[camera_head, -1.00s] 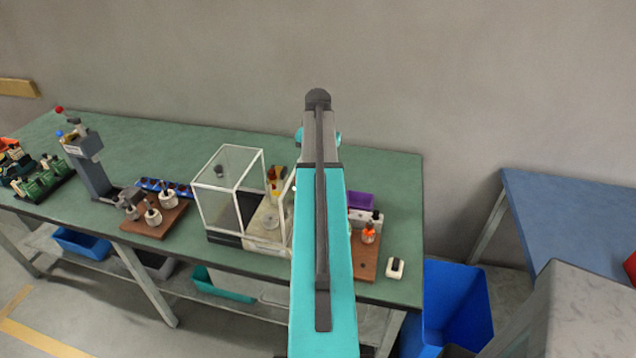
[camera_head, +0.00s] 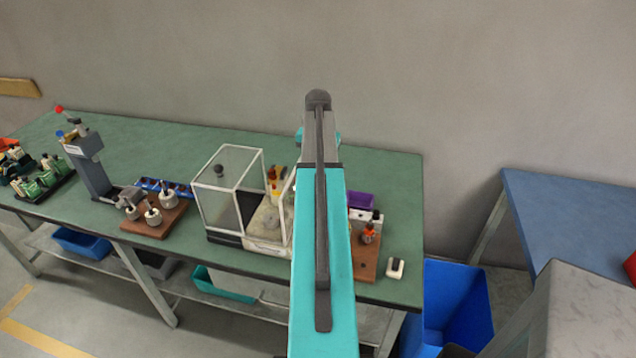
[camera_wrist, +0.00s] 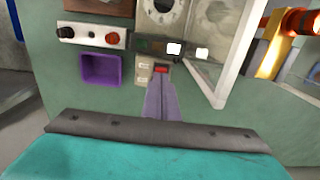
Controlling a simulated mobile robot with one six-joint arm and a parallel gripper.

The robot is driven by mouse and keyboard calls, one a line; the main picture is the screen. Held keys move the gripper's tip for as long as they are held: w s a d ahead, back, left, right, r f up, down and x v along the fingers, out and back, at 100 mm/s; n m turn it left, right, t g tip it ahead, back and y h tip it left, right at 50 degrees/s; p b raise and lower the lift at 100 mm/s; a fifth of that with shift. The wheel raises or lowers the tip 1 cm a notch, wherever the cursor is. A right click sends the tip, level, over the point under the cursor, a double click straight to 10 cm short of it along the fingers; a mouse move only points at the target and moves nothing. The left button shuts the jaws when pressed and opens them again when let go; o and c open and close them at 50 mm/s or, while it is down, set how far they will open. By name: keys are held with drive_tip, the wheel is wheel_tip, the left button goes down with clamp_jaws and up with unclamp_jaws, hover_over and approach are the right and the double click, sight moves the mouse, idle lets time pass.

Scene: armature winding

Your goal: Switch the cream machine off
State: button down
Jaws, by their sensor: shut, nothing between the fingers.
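The cream machine (camera_head: 266,226) stands on the green bench, left of my arm in the head view, beside a clear guard box. In the wrist view its cream top with a round part (camera_wrist: 165,12) shows at the upper edge. A small cream switch plate with a red rocker (camera_wrist: 161,69) sits below a dark strip in the wrist view. My gripper (camera_wrist: 160,80) is shut and empty, its fingertips at the lower edge of the red rocker. I cannot tell whether they touch it. In the head view my arm hides the gripper and the switch.
A purple bin (camera_wrist: 101,69) and a white block with knobs (camera_wrist: 92,37) lie left of the fingers in the wrist view. The clear guard's pale frame (camera_wrist: 238,55) stands close on the right, with a glowing orange part (camera_wrist: 301,21) beyond.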

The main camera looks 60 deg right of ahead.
drive_tip(key=shift+f+b, duration=0.3)
drive_tip(key=shift+f, duration=0.65)
idle(0.9)
drive_tip(key=shift+r, duration=0.1)
wheel_tip(320, 180, up, 7)
drive_tip(key=p, duration=0.4)
drive_tip(key=shift+p, duration=0.3)
idle(0.5)
drive_tip(key=shift+s, duration=0.15)
idle(0.5)
